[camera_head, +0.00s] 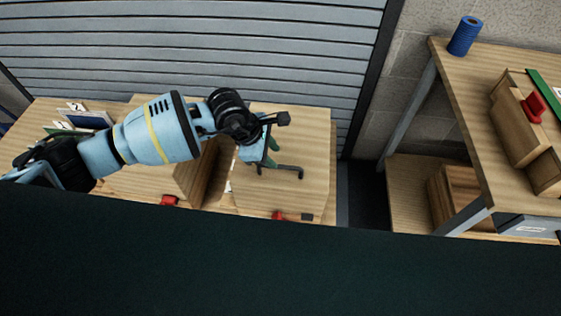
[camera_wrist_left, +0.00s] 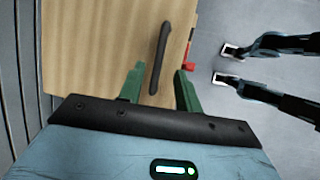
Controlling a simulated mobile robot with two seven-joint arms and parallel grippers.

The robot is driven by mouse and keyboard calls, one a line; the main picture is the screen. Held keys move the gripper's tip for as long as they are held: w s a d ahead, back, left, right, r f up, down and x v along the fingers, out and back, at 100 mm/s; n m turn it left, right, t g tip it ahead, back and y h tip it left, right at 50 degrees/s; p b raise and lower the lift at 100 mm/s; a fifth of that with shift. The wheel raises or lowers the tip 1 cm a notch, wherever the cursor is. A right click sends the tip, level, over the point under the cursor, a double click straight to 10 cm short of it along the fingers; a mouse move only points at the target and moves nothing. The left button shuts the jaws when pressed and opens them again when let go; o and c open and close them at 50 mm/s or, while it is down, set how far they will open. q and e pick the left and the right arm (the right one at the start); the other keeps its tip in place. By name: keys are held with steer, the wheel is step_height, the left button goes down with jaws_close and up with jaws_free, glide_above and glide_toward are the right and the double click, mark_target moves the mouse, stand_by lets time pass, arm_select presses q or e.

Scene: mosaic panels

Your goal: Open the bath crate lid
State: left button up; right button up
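A wooden crate with a flat light-wood lid (camera_head: 311,142) stands below the shutter; whether it is the bath crate I cannot read. A black bar handle (camera_head: 288,169) lies on the lid, and a red latch (camera_head: 278,215) is at its front edge. My left gripper (camera_head: 270,152) is over the lid by the handle. In the left wrist view its green fingers (camera_wrist_left: 159,74) are apart, with the end of the dark handle (camera_wrist_left: 161,48) showing between them and gaps on both sides. I cannot tell the height between them. My right gripper is not in view.
Another wooden crate (camera_head: 150,183) with a red latch (camera_head: 168,200) stands to the left, partly behind my arm. A wooden table (camera_head: 480,95) at right carries a blue roll (camera_head: 465,36) and an open wooden box (camera_head: 512,128).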

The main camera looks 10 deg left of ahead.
mark_target(284, 166)
arm_select(q)
steer(key=shift+x, duration=3)
jaws_close()
